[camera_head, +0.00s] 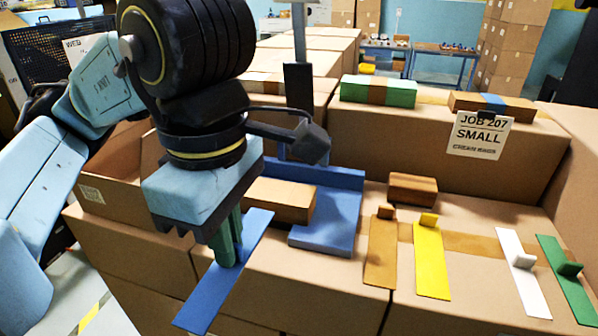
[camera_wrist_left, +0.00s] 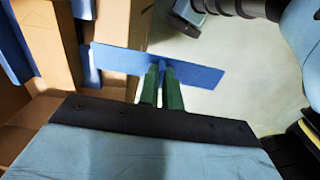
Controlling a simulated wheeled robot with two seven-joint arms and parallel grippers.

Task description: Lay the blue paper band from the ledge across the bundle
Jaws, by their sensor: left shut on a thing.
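The blue paper band (camera_head: 203,302) is held in my left gripper (camera_head: 229,260), whose green fingers are shut on it. The band is held in front of the box edge, apart from the bundle; in the left wrist view the band (camera_wrist_left: 115,60) sticks out on both sides of the fingertips (camera_wrist_left: 162,80), with pale floor behind. The bundle is a plain tan block (camera_head: 283,197) lying on a blue stand (camera_head: 335,232) with a raised back wall. It is just right of the gripper and partly hidden by it. My right gripper is not in view.
Brown (camera_head: 381,258), yellow (camera_head: 431,265), white (camera_head: 522,278) and green (camera_head: 568,285) bands lie right of the stand. A small wooden block (camera_head: 413,188) sits behind them. Banded green (camera_head: 378,92) and brown (camera_head: 470,104) bundles and a job sign (camera_head: 478,134) are on the higher boxes behind.

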